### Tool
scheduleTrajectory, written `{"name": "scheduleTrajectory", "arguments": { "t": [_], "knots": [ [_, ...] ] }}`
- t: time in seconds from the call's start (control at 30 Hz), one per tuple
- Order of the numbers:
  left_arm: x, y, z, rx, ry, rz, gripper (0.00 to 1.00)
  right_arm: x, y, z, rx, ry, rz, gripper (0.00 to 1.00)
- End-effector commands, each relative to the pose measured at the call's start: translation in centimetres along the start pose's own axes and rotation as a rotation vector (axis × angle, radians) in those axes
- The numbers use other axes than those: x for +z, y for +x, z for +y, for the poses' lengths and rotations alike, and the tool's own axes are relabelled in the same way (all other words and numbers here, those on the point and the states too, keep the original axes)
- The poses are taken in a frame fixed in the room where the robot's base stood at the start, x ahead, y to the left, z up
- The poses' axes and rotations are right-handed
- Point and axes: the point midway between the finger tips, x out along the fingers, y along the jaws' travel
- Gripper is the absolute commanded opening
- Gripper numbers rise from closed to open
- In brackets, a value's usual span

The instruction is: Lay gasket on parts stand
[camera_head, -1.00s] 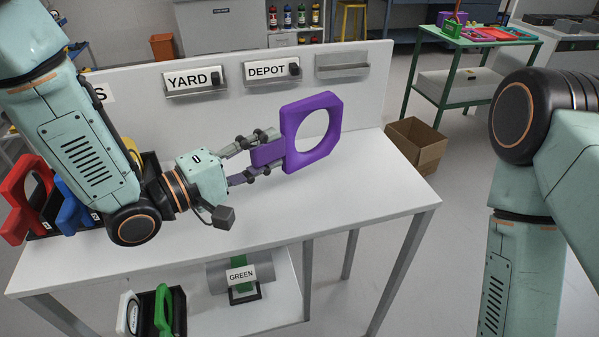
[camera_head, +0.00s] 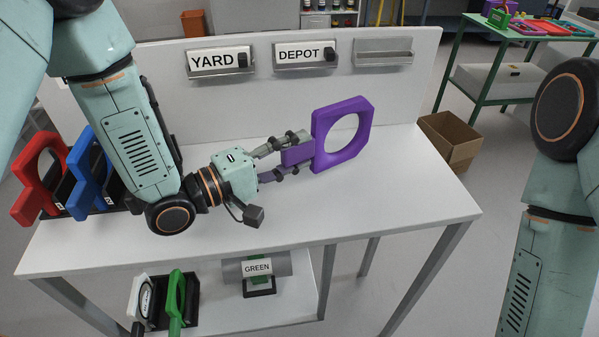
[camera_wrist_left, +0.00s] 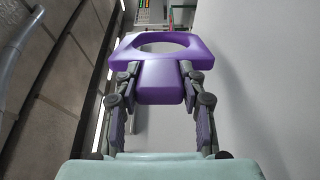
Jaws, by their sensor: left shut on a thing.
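The purple gasket (camera_head: 319,136) is a flat ring with a tab. My left gripper (camera_head: 292,154) is shut on its tab and holds it upright above the white bench (camera_head: 400,195). In the left wrist view, the gasket (camera_wrist_left: 160,60) sits between the two fingers (camera_wrist_left: 161,86), ring pointing away. A green-framed stand (camera_head: 525,32) at the far upper right bears several coloured parts; I cannot tell whether it is the parts stand. My right arm (camera_head: 550,220) shows at the right edge, but its gripper is out of view.
Red (camera_head: 27,201) and blue (camera_head: 88,190) parts stand in a rack at the bench's left. Signs read YARD (camera_head: 212,61) and DEPOT (camera_head: 298,55). A cardboard box (camera_head: 450,140) is on the floor right of the bench.

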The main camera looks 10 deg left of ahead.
Motion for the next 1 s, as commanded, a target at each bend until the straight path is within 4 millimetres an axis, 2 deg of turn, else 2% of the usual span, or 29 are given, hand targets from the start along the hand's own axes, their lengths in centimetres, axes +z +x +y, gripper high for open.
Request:
{"name": "scheduleTrajectory", "arguments": {
  "t": [0.17,0.4,0.63,0.67,0.9,1.0],
  "knots": [
    [-0.1,0.1,-1.2,0.002,0.002,0.0,0.07,0.0,0.4,0.0,0.0,0.001,0.001,0.35],
    [-0.2,0.2,-4.4,0.001,0.0,0.0,0.07,0.0,1.2,0.0,0.0,0.0,0.001,0.35],
    [-0.3,0.3,-4.5,0.003,0.002,0.001,0.07,0.0,1.2,0.0,0.0,0.0,0.001,0.35],
    [-0.3,0.3,-4.5,0.002,0.002,0.0,0.43,-0.1,1.2,0.0,0.0,0.0,0.001,0.35],
    [-0.3,0.3,-4.5,0.002,0.002,0.0,0.63,0.0,1.2,0.0,0.0,0.0,0.001,0.35],
    [-0.3,0.3,-4.5,0.002,0.001,0.0,0.63,0.0,1.2,0.0,0.0,0.0,0.001,0.35]
  ]
}}
